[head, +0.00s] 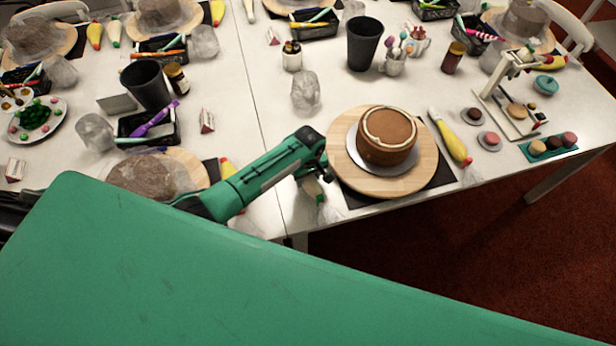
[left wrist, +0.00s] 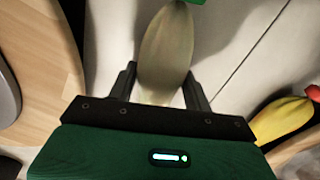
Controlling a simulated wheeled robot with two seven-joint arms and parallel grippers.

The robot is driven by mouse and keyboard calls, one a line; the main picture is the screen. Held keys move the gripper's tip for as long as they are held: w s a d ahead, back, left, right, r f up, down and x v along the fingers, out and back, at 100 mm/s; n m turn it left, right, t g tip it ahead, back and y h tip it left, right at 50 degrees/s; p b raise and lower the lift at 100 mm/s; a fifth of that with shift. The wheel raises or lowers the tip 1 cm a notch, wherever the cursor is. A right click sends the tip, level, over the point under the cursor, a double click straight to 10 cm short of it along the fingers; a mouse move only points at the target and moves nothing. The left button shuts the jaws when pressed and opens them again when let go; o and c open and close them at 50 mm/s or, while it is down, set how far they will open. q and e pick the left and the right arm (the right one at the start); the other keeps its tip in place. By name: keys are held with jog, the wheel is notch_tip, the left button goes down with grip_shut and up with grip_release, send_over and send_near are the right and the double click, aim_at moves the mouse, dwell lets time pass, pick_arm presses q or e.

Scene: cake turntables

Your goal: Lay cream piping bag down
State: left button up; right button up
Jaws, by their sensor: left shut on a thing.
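My left gripper (head: 312,178) is at the front of the white table, just left of the wooden cake turntable. It is shut on the cream piping bag (left wrist: 167,55), whose pale tapered body shows between the two fingers (left wrist: 161,88) in the left wrist view. A green part of the bag shows at that view's top edge. In the head view the arm and gripper hide most of the bag, and only a small pale and green part shows below the gripper. I cannot tell whether the bag touches the table. My right gripper is not in view.
The turntable (head: 345,178) carries a brown cake (head: 388,138). A yellow piping bag (head: 450,138) lies right of it, and another (head: 228,168) lies behind my left arm. A clear crumpled bag (head: 306,92) and a black cup (head: 363,44) stand further back.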

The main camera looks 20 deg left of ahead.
pick_arm(q)
jog(key=shift+f, duration=0.45)
dwell(0.4)
jog(key=o, duration=0.8)
jog(key=shift+c, duration=0.2)
notch_tip(320, 180, up, 14)
jog(key=b, duration=0.2)
jog(key=shift+b, duration=0.35)
jog(key=shift+d+f, duration=0.1)
jog(key=shift+f, duration=0.05)
